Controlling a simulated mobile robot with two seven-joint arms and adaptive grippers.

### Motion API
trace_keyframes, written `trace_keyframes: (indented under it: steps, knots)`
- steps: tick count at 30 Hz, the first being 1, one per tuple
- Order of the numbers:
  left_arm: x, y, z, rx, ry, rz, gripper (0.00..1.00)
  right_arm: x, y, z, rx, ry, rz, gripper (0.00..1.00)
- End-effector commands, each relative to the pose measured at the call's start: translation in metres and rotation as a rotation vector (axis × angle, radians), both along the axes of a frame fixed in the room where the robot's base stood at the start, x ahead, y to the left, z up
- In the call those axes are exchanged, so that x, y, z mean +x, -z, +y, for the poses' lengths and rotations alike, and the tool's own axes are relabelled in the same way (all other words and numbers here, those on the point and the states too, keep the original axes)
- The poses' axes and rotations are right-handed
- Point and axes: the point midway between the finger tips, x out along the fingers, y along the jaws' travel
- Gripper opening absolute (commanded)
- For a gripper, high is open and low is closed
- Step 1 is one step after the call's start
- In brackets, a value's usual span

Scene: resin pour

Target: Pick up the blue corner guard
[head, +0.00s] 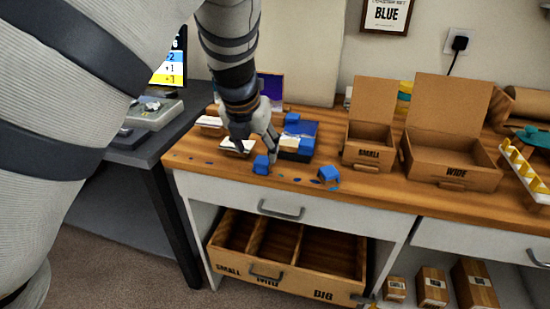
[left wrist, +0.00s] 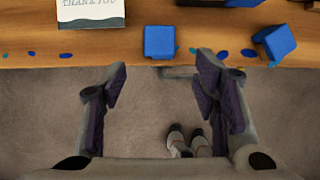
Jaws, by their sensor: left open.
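My left gripper (head: 257,151) is open and empty over the front edge of the wooden counter; it also shows in the left wrist view (left wrist: 162,74). One blue corner guard (head: 261,166) sits near the counter's front edge, just below the gripper. In the left wrist view this guard (left wrist: 159,42) lies ahead of the gap between the fingers, apart from both. A second blue corner guard (head: 328,174) lies to its right, turned at an angle in the left wrist view (left wrist: 276,42). More blue corner pieces (head: 291,118) sit on a dark item behind the gripper. My right gripper is not in view.
A white THANK YOU card (left wrist: 90,14) lies left of the first guard. Open boxes marked SMALL (head: 369,154) and WIDE (head: 452,172) stand to the right. A divided drawer (head: 285,270) stands open below the counter. Blue spots mark the counter's front.

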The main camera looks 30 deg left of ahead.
Motion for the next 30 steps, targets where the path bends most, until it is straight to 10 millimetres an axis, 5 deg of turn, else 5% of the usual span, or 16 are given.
trace_keyframes:
  steps: [12,19,24,30]
  knots:
    - [0.03,0.06,0.006,0.001,0.001,0.003,0.55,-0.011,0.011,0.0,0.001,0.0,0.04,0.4]
    - [0.032,0.06,0.007,0.002,0.003,-0.003,0.55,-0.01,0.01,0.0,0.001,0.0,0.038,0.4]
    - [0.032,0.06,0.007,0.002,0.003,-0.003,0.21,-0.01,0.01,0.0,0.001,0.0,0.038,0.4]
    - [0.032,0.06,0.007,0.002,0.003,-0.002,0.19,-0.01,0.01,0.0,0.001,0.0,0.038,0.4]
